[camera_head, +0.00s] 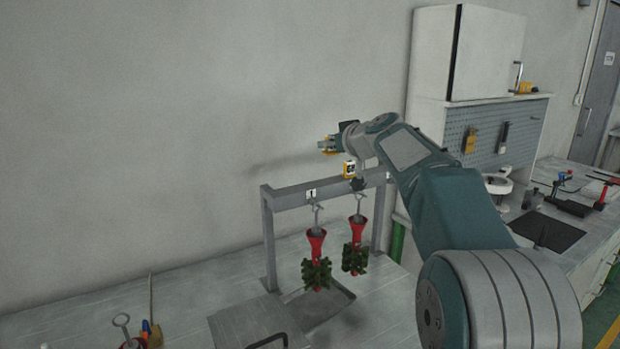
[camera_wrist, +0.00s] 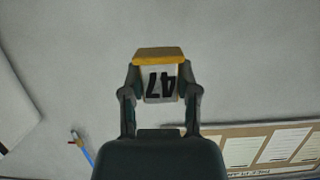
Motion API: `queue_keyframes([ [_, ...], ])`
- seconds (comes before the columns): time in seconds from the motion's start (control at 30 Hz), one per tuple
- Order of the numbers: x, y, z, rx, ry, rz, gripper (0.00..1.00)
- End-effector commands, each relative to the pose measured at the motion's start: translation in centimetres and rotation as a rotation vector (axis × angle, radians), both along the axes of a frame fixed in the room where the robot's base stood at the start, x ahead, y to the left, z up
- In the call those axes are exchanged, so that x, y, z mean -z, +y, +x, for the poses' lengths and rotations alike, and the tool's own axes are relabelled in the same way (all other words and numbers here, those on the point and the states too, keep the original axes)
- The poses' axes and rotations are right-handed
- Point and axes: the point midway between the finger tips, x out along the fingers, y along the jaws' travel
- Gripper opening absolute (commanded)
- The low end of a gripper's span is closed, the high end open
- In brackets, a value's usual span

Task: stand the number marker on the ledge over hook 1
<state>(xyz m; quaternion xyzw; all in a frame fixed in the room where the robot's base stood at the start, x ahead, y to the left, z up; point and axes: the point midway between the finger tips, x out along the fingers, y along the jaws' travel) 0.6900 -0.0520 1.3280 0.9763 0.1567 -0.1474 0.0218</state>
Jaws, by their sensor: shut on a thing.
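In the wrist view my gripper (camera_wrist: 160,85) is shut on a number marker (camera_wrist: 160,82), a pale plate with a yellow edge and a black "47" that reads upside down. In the head view my gripper (camera_head: 328,145) is up in the air above the grey rack's ledge (camera_head: 285,196), with a bit of yellow at its tip. A small white "1" label (camera_head: 311,193) is on the ledge's front, above hook 1 (camera_head: 316,212). My gripper is above and slightly right of that label. Another yellow-edged marker (camera_head: 349,170) appears at the ledge farther right.
Two red and green clusters (camera_head: 316,262) (camera_head: 354,250) hang from the rack's hooks. A grey tray (camera_head: 325,304) lies below. A tool cabinet (camera_head: 495,130) and a bench (camera_head: 570,235) are at the right. The ledge left of the second marker looks clear.

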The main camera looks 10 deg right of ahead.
Motion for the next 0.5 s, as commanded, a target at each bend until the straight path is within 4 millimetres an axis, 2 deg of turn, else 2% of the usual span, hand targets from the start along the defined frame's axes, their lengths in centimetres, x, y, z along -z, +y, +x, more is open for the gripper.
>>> queue_keyframes([
  [0.03, 0.6, 1.2, 0.8, -0.005, 0.001, 0.0, 0.04],
  [0.1, 1.9, 1.8, 1.4, -0.004, 0.003, 0.0, 0.04],
  [0.2, 3.3, 2.3, 2.3, -0.002, 0.002, 0.003, 0.04],
  [0.4, 4.8, 2.7, 3.1, 0.0, 0.001, 0.006, 0.04],
  [0.5, 6.1, 3.5, 3.8, -0.002, 0.003, 0.006, 0.04],
])
